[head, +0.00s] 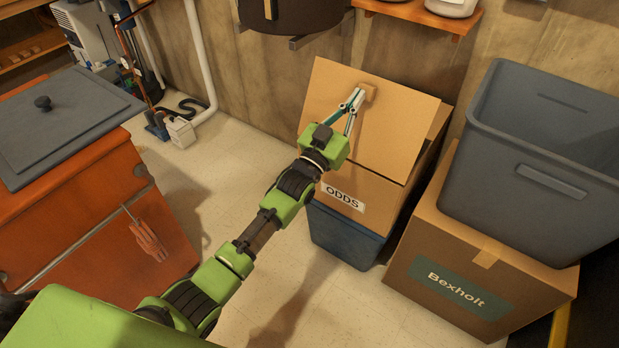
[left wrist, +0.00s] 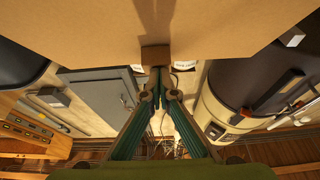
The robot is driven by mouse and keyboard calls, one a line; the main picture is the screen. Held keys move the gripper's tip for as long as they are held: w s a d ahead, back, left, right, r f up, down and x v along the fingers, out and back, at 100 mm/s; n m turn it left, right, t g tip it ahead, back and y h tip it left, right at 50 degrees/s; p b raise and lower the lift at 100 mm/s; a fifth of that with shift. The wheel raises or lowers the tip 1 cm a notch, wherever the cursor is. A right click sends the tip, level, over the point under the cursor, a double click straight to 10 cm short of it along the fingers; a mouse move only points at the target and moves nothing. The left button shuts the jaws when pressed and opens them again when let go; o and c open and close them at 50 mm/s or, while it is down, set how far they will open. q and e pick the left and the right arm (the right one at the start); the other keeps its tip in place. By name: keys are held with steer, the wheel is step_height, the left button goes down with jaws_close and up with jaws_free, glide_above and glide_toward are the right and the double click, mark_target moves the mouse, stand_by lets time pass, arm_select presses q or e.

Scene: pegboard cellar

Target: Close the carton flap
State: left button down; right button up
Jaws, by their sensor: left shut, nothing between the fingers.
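The carton (head: 390,198) is a brown cardboard box with an ODDS label, standing on a dark blue container. Its flap (head: 405,130) is a broad board that slopes over the carton's top; I cannot tell its exact angle. A small brown tab (head: 369,91) sits near the flap's far edge. My left gripper (head: 356,98) is shut and empty, its fingertips at the tab. In the left wrist view, the flap (left wrist: 225,25) fills the top, and the tab (left wrist: 155,54) is right at the tips of my left gripper (left wrist: 158,78). My right gripper is not in view.
The dark blue container (head: 343,238) is under the carton. A Bexholt box (head: 420,235) with a grey bin (head: 535,180) on it stands close on the right. An orange cabinet (head: 90,215) is at left. A wall shelf (head: 420,14) hangs behind. Floor (head: 215,165) between is clear.

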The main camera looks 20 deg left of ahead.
arm_select(q)
steer(key=shift+w+d+f+g+p, duration=0.1)
steer(key=shift+w+d+g+p, duration=0.1)
steer(key=shift+w, duration=0.2)
steer(key=shift+w+d+g+p, duration=0.1)
steer(key=shift+w+p, duration=0.05)
steer(key=shift+w, duration=0.25)
steer(key=shift+w+d+f, duration=0.15)
steer(key=shift+w+d, duration=0.05)
steer(key=shift+w, duration=0.4)
steer(key=w, duration=0.2)
steer(key=w+d+f, duration=0.1)
steer(key=shift+w+d, duration=0.1)
arm_select(e)
step_height(320, 180, down, 7)
steer(key=s+p, duration=0.1)
steer(key=s, duration=0.1)
arm_select(q)
steer(key=w+d+f+g+y+b, duration=0.3)
steer(key=w+f+g+b, duration=0.2)
steer(key=f, duration=0.6)
steer(key=shift+w+g+b, duration=0.4)
steer(key=shift+w+g, duration=0.8)
steer(key=shift+w, duration=0.65)
arm_select(e)
step_height(320, 180, up, 20)
steer(key=w, duration=0.3)
steer(key=shift+d+r+t, duration=0.2)
steer(key=shift+d+t, duration=0.1)
steer(key=shift+t, duration=0.1)
